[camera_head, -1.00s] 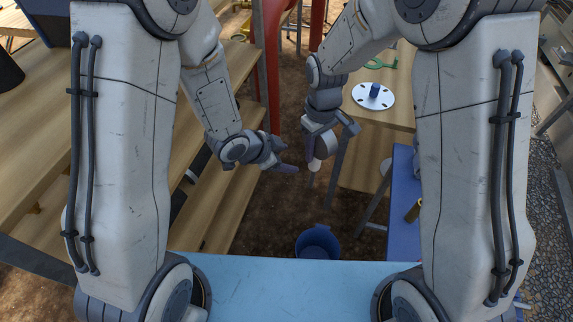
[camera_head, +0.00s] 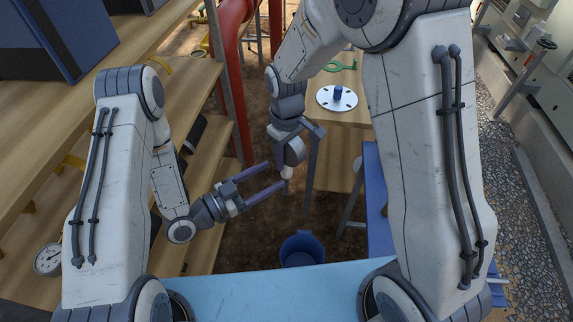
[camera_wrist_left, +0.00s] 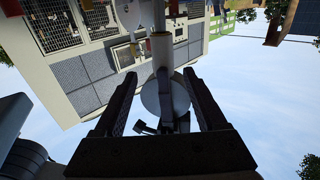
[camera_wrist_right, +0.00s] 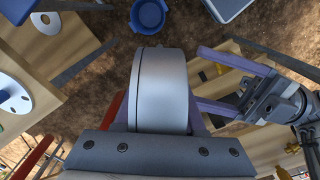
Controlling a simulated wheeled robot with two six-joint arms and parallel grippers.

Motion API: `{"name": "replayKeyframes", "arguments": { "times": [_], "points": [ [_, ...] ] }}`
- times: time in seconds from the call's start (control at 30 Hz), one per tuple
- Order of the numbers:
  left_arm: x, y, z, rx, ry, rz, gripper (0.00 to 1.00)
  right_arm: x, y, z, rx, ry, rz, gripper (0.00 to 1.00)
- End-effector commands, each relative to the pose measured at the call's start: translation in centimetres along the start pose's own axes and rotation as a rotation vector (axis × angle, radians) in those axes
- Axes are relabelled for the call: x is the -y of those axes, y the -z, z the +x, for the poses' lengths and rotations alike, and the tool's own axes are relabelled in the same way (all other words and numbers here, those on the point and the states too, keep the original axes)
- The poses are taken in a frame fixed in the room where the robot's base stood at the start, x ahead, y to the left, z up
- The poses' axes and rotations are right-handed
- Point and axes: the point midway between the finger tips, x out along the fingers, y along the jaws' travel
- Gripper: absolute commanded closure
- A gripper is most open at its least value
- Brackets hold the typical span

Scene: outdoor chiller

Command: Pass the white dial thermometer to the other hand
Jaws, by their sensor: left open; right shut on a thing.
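The dial thermometer (camera_head: 293,153) is held by my right gripper (camera_head: 297,142), which is shut on it above the ground in mid-view. Its round metal case (camera_wrist_right: 160,90) fills the middle of the right wrist view. Its dial face is not visible there. A pale stub (camera_head: 287,172) points down from it. My left gripper (camera_head: 275,175) is open, its two long fingers pointing at the thermometer from the left. In the left wrist view, the round case (camera_wrist_left: 165,97) and pale stem (camera_wrist_left: 160,47) appear between the open fingers. Contact cannot be told.
Another round white dial gauge (camera_head: 48,259) shows at the lower left. A blue bucket (camera_head: 301,249) stands on the ground below. Wooden shelves (camera_head: 205,165) rise at left, with a red pipe (camera_head: 236,75) behind. A table with a white flange (camera_head: 337,98) stands beyond my right gripper.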

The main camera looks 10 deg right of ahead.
Motion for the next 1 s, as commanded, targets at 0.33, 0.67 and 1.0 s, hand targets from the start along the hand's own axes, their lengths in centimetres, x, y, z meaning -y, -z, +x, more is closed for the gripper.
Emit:
{"name": "replayKeyframes", "arguments": {
  "times": [0.33,0.67,1.0],
  "points": [
    [-0.2,0.1,6.8,-0.002,-0.006,0.004,0.27,0.0,0.0,0.0,-0.001,0.0,0.0,1.0],
    [-0.1,0.0,9.8,0.001,-0.001,0.0,0.27,0.0,0.0,0.0,-0.001,0.0,0.0,1.0],
    [-0.1,0.0,9.9,0.001,0.0,0.0,0.46,0.0,0.0,0.0,-0.001,0.0,0.0,1.0]
  ]
}}
